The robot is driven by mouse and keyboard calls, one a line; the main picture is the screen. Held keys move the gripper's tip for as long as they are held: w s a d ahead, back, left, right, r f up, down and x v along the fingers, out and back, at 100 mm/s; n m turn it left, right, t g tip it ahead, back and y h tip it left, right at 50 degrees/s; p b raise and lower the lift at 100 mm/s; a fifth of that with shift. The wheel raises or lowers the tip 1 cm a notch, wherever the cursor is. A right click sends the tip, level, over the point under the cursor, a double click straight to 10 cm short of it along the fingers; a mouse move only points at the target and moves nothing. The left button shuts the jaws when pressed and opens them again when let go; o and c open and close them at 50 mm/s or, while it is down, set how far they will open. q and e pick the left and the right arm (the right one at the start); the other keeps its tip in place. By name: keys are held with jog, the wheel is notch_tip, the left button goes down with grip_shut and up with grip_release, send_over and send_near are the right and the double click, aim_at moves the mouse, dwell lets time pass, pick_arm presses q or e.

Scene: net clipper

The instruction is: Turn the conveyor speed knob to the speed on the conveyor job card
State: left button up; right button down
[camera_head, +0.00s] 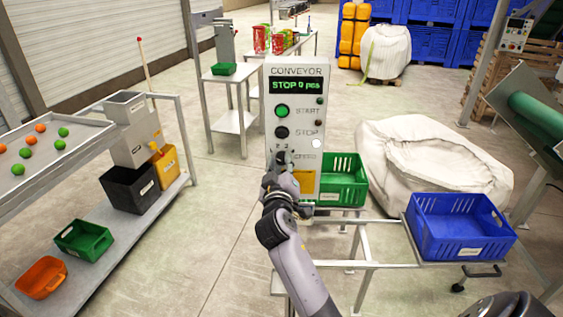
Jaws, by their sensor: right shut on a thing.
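The conveyor control panel (294,100) is a tall pale box in the middle of the head view. Its display (295,85) reads "STOP 0 pcs". Below it are a green START button (282,111), a dark STOP button (282,132) and a speed scale with small numbers. My right gripper (281,160) is at the speed scale and shut on the speed knob, which it hides, so the knob's setting cannot be read. A yellow label (304,181) shows low on the panel; I cannot tell whether it is the job card. My left gripper is not in view.
A blue crate (460,226) sits on a metal frame to the right, with a large white sack (428,160) behind. A metal table (60,150) with coloured balls is at the left. The floor between is clear.

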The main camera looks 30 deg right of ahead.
jog(key=shift+f+n, duration=0.1)
jog(key=shift+n, duration=0.2)
jog(key=c, duration=1.3)
grip_release()
jog(key=shift+s+a, duration=0.15)
jog(key=shift+s, duration=0.05)
jog(key=v, duration=1.1)
jog(key=shift+s+a, duration=0.15)
jog(key=shift+s, duration=0.1)
